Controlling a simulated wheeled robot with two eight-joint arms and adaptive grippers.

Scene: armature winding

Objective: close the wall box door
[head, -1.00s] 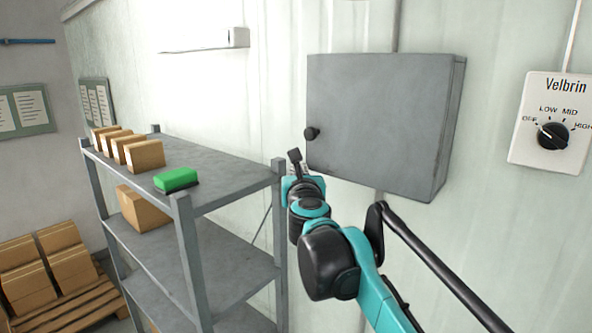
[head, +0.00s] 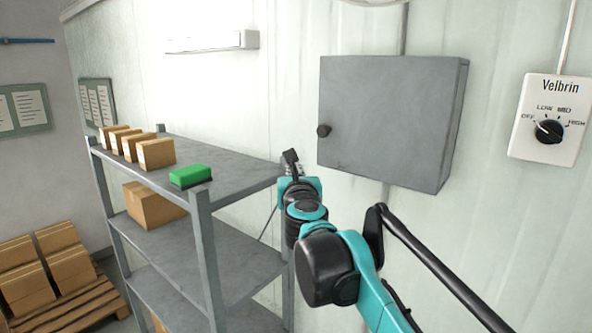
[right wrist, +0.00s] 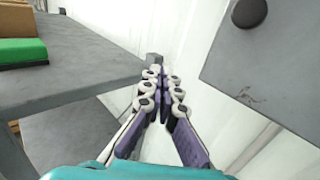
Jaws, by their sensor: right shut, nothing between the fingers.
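The grey wall box (head: 390,120) hangs on the white wall, and its door looks flush with the body. A black knob (head: 323,130) sits at the door's left edge. In the right wrist view the door (right wrist: 275,70) and knob (right wrist: 249,12) show at the upper right. My right gripper (head: 291,156) is left of and a little below the box, apart from it. In the right wrist view its fingers (right wrist: 163,78) are shut with nothing between them. My left gripper is not in view.
A grey shelf rack (head: 235,165) stands left, close to my right gripper. It holds cardboard boxes (head: 156,153) and a green block (head: 190,175). A Velbrin dial panel (head: 549,120) is on the wall at right. Boxes lie on a pallet (head: 75,305) at lower left.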

